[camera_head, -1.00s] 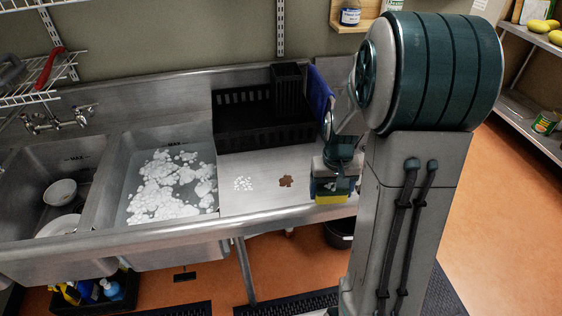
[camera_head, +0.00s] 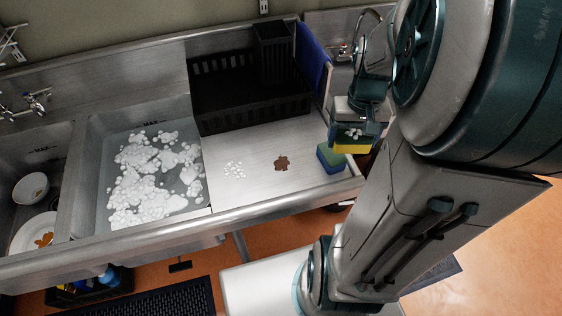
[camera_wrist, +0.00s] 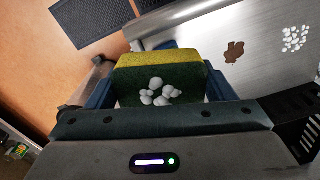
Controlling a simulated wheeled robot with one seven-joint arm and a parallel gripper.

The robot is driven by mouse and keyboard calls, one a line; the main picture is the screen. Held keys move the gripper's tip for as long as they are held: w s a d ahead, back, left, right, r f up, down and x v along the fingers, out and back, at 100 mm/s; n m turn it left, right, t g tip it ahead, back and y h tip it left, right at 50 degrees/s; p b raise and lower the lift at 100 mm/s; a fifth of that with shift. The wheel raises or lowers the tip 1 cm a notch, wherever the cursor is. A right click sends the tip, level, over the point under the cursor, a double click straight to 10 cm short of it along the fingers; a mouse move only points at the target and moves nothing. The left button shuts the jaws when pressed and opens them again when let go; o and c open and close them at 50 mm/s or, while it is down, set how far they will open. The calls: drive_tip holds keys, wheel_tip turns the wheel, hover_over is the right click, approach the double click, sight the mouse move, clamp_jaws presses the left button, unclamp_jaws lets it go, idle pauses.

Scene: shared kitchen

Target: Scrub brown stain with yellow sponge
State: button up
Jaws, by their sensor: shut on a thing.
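The brown stain (camera_head: 282,163) is a small irregular patch on the steel drainboard (camera_head: 255,190), right of a patch of white suds (camera_head: 235,170). The stain also shows at the upper right of the wrist view (camera_wrist: 234,51). My gripper (camera_head: 353,132) is shut on the yellow sponge (camera_head: 352,149), right of the stain by the drainboard's right end. In the wrist view the sponge (camera_wrist: 160,59) sits between both fingers, yellow on one layer and dark green on the other, with white suds on the green face. The sponge appears raised, clear of the stain.
A blue sponge (camera_head: 330,160) with a green top stands at the drainboard's right edge, close to my gripper. A sudsy sink (camera_head: 192,187) lies left.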

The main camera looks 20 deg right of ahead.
idle(0.4)
drive_tip(key=w+a+f+n+b, duration=0.1)
drive_tip(key=w+a+f+n, duration=0.1)
drive_tip(key=w+a, duration=0.35)
drive_tip(key=w+a+f+n+b, duration=0.1)
drive_tip(key=w+a+f, duration=0.15)
drive_tip(key=a, duration=0.55)
drive_tip(key=shift+w+f+b, duration=0.25)
drive_tip(key=shift+f+b, duration=0.95)
drive_tip(key=shift+f, duration=0.1)
drive_tip(key=shift+w+f+b, duration=0.2)
drive_tip(key=shift+f+b, duration=1)
drive_tip(key=shift+f, duration=0.1)
